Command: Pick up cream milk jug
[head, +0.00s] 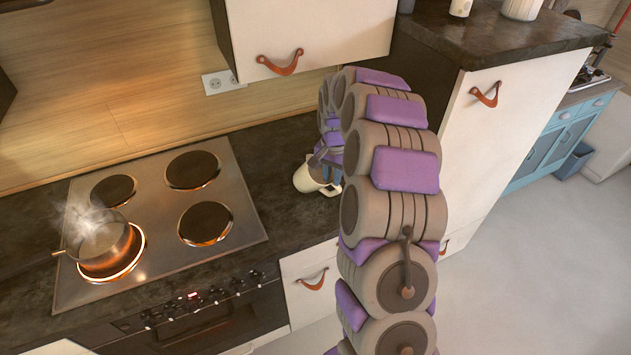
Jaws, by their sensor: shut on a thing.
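The cream milk jug (305,179) is at the dark countertop to the right of the stove, partly hidden behind my arm. My gripper (322,160) is at the jug's upper right side and is shut on it. The fingertips are small and partly covered by my arm, so the exact grip point is unclear. The jug looks tilted. I cannot tell whether it touches the counter.
A steaming pot (100,240) sits on a glowing burner of the stove (155,222). A cream cupboard with a leather pull (281,64) hangs above the counter (275,205). A tall cream cabinet (500,130) stands on the right, with open floor (530,270) beyond.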

